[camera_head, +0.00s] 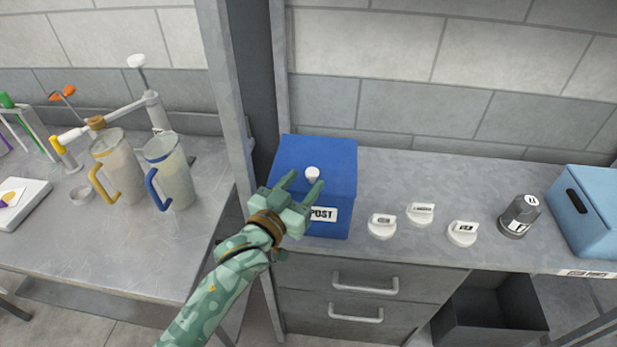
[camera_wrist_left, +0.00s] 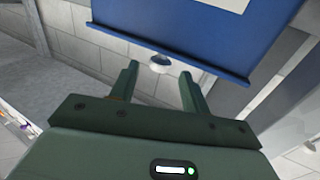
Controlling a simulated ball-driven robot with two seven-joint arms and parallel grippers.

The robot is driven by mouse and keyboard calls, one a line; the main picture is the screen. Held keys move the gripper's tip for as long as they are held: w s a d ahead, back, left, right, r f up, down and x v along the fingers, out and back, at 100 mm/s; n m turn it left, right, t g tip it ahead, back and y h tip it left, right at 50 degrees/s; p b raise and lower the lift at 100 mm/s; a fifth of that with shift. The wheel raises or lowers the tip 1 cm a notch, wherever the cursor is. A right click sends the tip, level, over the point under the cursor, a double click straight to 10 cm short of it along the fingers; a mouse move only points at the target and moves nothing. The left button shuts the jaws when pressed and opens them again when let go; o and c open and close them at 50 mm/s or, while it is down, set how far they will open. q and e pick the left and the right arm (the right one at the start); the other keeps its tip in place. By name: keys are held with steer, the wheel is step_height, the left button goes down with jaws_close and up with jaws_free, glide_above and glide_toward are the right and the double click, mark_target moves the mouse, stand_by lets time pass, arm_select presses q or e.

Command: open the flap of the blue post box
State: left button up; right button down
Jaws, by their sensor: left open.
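The blue post box (camera_head: 340,165) stands on the grey counter, with a white POST label on its front and a round white knob (camera_head: 312,173) above the label. My left gripper (camera_head: 300,180) is open in front of the box, its two fingers pointing at the knob, one on each side of it in this view. In the left wrist view, the blue box (camera_wrist_left: 185,30) fills the top, and the knob (camera_wrist_left: 160,65) shows between the open fingertips (camera_wrist_left: 160,70). I cannot tell whether the fingers touch the knob. The flap looks shut. My right gripper is not in view.
Several white labelled knobs (camera_head: 421,212) and a dark bottle (camera_head: 519,215) stand right of the box. A light blue bin (camera_head: 588,210) is at the far right. A grey post (camera_head: 228,100) rises left of the box. Two jugs (camera_head: 168,170) stand on the left counter.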

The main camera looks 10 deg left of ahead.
arm_select(q)
steer(key=shift+x, duration=1.45)
jaws_close()
steer(key=w+r+g+p, duration=0.1)
steer(key=r+p, duration=0.1)
steer(key=p, duration=0.4)
steer(key=w+r+n+g+p, duration=0.1)
steer(key=r+p, duration=0.2)
steer(key=p, duration=0.3)
steer(key=r+g+y+p, duration=0.1)
steer(key=r+p, duration=0.1)
steer(key=p, duration=0.4)
steer(key=shift+w+r+g+p, duration=0.35)
steer(key=shift+w+r+g, duration=0.05)
steer(key=shift+w+r+p, duration=1.15)
steer(key=shift+r+p, duration=0.05)
steer(key=shift+r, duration=0.05)
